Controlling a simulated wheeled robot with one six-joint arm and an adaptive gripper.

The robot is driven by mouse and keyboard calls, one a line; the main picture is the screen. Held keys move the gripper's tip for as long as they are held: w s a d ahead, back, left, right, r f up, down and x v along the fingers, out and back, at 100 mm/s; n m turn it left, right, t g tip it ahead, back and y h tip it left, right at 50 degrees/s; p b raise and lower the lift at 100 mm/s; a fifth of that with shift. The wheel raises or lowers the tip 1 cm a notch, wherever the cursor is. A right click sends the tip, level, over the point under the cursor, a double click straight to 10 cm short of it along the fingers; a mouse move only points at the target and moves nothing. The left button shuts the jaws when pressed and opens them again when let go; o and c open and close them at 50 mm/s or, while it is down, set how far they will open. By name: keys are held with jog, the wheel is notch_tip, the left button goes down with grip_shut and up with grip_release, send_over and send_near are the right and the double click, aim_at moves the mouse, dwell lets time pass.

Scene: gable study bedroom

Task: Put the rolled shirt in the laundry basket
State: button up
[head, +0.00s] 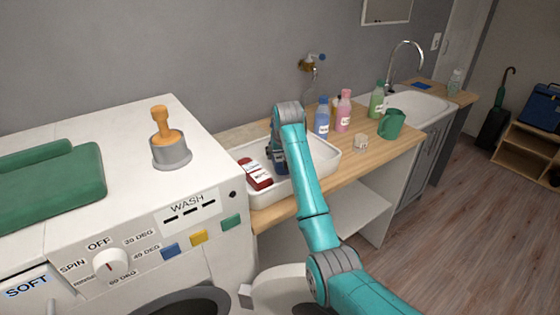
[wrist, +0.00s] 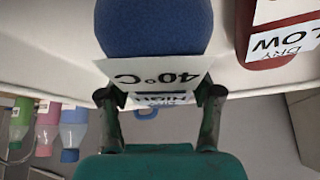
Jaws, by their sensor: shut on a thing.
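A blue rolled cloth with a white "40°C" label (wrist: 152,32) fills the top middle of the wrist view. My gripper (wrist: 160,98) is shut on it at its label end, with one finger on each side. In the head view my gripper (head: 279,160) is low over the white tray (head: 325,158), and my arm hides most of the blue roll. A red roll with a white label (head: 257,176) lies in the tray, just left of my gripper. It also shows in the wrist view (wrist: 268,58), apart from my fingers. I cannot make out a laundry basket for certain.
Blue (head: 322,118), pink (head: 344,110) and green bottles (head: 377,100) and a green mug (head: 391,124) stand right of the tray. The washing machine (head: 120,210) at left bears folded green cloth (head: 65,185) and an orange-handled grey object (head: 170,150). Floor at right is open.

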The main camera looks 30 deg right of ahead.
jog(key=shift+f, duration=1.45)
jog(key=o, duration=1.3)
jog(key=shift+f, duration=0.1)
jog(key=shift+c, duration=0.2)
jog(key=v, duration=1.2)
